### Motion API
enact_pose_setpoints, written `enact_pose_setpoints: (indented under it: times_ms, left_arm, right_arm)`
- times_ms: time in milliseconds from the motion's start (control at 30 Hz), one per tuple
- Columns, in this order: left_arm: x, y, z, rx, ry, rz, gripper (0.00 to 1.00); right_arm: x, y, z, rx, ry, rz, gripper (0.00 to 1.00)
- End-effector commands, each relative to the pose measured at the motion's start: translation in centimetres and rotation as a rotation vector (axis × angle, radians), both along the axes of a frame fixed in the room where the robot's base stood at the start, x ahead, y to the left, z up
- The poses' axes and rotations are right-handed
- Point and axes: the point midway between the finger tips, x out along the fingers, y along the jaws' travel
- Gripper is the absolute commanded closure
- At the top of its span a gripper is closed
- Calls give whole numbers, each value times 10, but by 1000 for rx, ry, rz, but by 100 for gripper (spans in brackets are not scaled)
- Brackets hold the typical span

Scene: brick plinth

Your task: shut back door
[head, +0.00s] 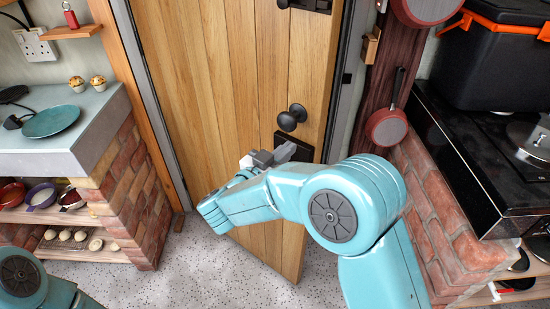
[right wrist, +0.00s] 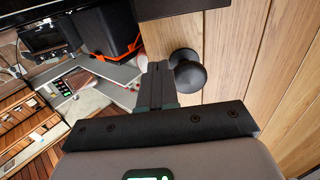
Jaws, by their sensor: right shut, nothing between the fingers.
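The back door (head: 225,90) is made of wooden planks and stands ajar, its lower free corner swung out over the floor towards me. It has a black round knob (head: 292,117) and a dark plate below it. My right gripper (head: 283,153) is shut and empty, in front of the door just below the knob. In the right wrist view the shut fingers (right wrist: 158,84) show beside the knob (right wrist: 187,72); I cannot tell whether they touch the door (right wrist: 235,60). My right forearm hides part of the door's lower half. My left gripper is out of view.
At left a brick plinth (head: 135,195) carries a worktop with a teal plate (head: 51,121) and two cupcakes; bowls sit on shelves below. At right stand a brick base (head: 430,200), a black hob and red pans (head: 386,127). Speckled floor (head: 200,265) before the door is clear.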

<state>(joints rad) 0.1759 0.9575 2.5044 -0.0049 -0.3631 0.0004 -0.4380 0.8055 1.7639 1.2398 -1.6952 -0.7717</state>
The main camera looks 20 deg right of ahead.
Motion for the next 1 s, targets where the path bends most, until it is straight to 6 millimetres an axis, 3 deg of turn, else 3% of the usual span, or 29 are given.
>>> enact_pose_setpoints:
  times_ms: [100,333,1000]
  left_arm:
    - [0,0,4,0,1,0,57]
    - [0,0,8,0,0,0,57]
    - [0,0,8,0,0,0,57]
  right_arm:
    - [15,-22,1,1,0,-3,100]
    - [37,-50,0,-1,1,0,100]
    - [46,-63,0,0,0,8,100]
